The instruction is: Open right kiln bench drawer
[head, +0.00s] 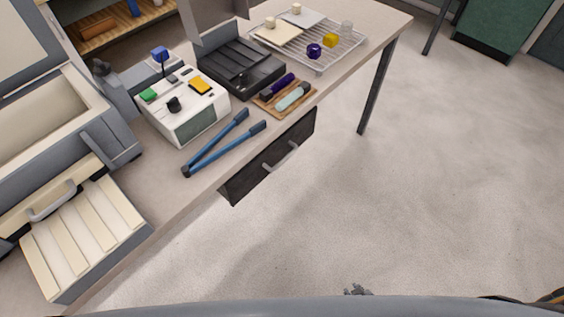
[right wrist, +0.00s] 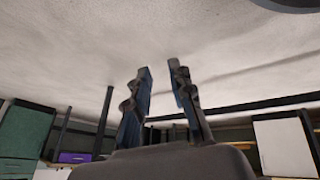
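The bench drawer has a dark front (head: 258,168) under the front edge of the kiln bench (head: 172,212). A light grey bar handle (head: 281,157) is on that front. The drawer looks shut, with no gap seen along its top. My right gripper (head: 357,290) barely shows at the bottom of the head view, above the floor and well apart from the handle. In the right wrist view its two fingers (right wrist: 160,70) are spread with nothing between them. My left gripper is not in view.
On the bench are blue-handled tongs (head: 222,144), a white control box (head: 190,110), a black tray (head: 241,70) and a wire rack (head: 325,52). An open kiln (head: 45,125) stands at left. A bench leg (head: 377,85) is right of the drawer. The floor (head: 420,190) before it is clear.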

